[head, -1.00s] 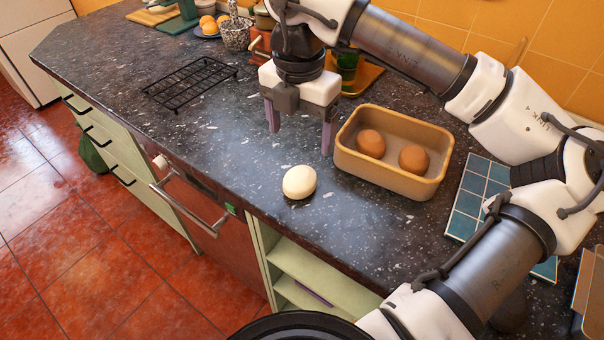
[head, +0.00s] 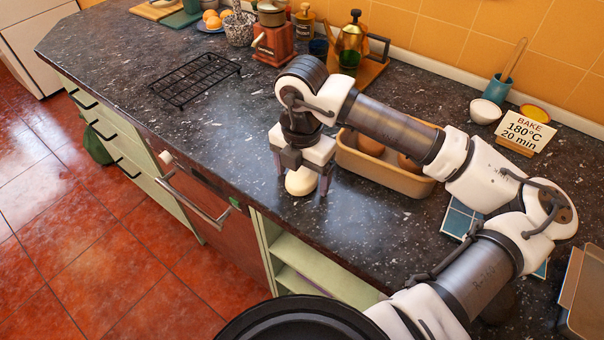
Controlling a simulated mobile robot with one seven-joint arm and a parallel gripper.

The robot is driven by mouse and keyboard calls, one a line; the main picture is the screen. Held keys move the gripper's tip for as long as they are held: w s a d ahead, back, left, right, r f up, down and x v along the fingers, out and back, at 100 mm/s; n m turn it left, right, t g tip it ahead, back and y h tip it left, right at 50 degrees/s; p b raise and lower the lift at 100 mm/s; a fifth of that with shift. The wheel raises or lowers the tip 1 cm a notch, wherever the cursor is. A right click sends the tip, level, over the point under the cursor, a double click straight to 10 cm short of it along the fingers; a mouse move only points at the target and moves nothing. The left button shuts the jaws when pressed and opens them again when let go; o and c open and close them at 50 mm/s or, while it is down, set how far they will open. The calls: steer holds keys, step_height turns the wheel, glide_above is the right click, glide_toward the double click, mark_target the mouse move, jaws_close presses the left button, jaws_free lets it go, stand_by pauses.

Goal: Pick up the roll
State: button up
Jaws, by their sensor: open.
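A pale, cream-coloured roll (head: 301,182) sits on the dark speckled counter, near its front edge. My gripper (head: 302,188) is lowered over it, with one finger on the left and one on the right of the roll. The jaws are open; I cannot tell whether a finger touches the roll. The gripper body hides the top of the roll.
A tan baking tin (head: 402,183) holding brown rolls (head: 371,143) stands just right of and behind my gripper, partly hidden by my arm. A black wire rack (head: 195,79) lies at the back left. The counter (head: 160,125) between is clear.

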steer(key=shift+c, duration=0.3)
steer(key=c, duration=1)
